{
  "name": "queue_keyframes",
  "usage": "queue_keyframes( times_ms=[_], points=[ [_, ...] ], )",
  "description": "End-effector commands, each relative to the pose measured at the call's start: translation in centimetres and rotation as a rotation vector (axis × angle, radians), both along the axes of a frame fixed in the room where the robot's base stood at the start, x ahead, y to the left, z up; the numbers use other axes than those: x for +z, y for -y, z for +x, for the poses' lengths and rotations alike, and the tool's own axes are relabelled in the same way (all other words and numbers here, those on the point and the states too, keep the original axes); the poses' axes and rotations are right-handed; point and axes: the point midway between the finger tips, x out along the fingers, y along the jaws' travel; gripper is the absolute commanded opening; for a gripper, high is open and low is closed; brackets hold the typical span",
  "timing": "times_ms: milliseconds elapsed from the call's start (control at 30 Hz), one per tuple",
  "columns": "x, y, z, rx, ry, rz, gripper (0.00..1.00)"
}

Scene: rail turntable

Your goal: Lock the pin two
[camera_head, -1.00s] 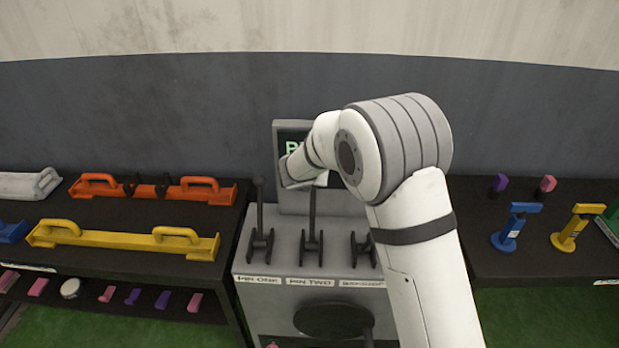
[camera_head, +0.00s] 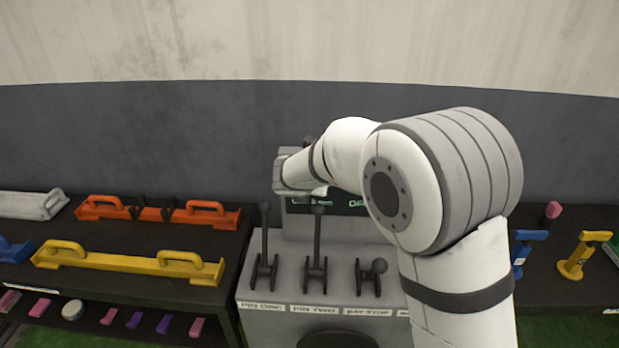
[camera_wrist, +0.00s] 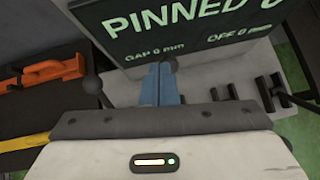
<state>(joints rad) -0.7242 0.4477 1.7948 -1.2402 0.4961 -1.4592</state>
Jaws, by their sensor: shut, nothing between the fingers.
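The pin two lever (camera_head: 317,250) is the middle one on the grey console, above the PIN TWO label (camera_head: 314,309). It stands nearly upright with a dark round knob on top. My gripper (camera_wrist: 167,72) shows in the wrist view with its two blue-grey fingers together and nothing held. A dark knob (camera_wrist: 171,63) shows right at the fingertips; I cannot tell whether they touch. In the head view my wrist hangs above the levers and the fingers are mostly hidden. The screen (camera_wrist: 190,30) reads PINNED, with its number cut off, and GAP 0 mm, OFF 0 mm.
The pin one lever (camera_head: 264,245) stands upright at the left. A third lever (camera_head: 370,275) at the right is lowered. A left bench (camera_head: 130,240) holds orange (camera_head: 155,212) and yellow (camera_head: 130,262) handled bars. A right bench holds blue (camera_head: 522,252) and yellow (camera_head: 578,258) stands.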

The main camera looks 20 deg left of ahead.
Motion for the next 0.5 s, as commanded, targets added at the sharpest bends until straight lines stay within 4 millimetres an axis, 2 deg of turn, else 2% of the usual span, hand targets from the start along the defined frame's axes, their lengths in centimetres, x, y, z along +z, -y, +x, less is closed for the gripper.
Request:
queue_keyframes(
  times_ms=[33,200,500],
  points=[
    [1.0,-0.1,-0.2,0.001,0.002,0.002,0.00],
    [2.3,-0.2,-0.5,-0.001,0.001,0.001,0.00],
    [2.6,-0.1,-0.5,-0.001,0.000,-0.001,0.00]
  ],
)
